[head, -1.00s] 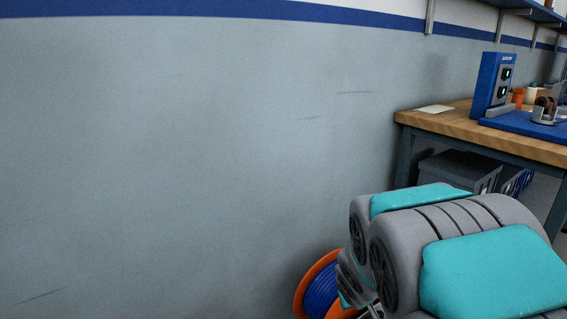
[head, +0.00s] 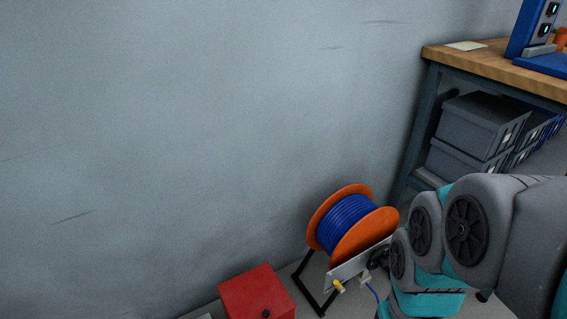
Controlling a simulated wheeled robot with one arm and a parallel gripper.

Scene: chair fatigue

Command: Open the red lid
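A red box-like thing (head: 255,290) stands on the floor by the wall, at the bottom edge of the head view. Its red top shows, with a small dark round knob or latch near its front edge. Its lower part is cut off by the frame, so I cannot tell where the lid's edge runs; the top looks shut. My grey and teal arm fills the lower right, to the right of the red box and apart from it. I cannot make out my gripper's fingers in this view.
An orange reel of blue cable (head: 345,222) on a dark stand is right of the red box, between it and my arm. A wood-topped workbench (head: 480,60) with grey bins (head: 480,125) beneath stands at the right. The grey wall closes off the back.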

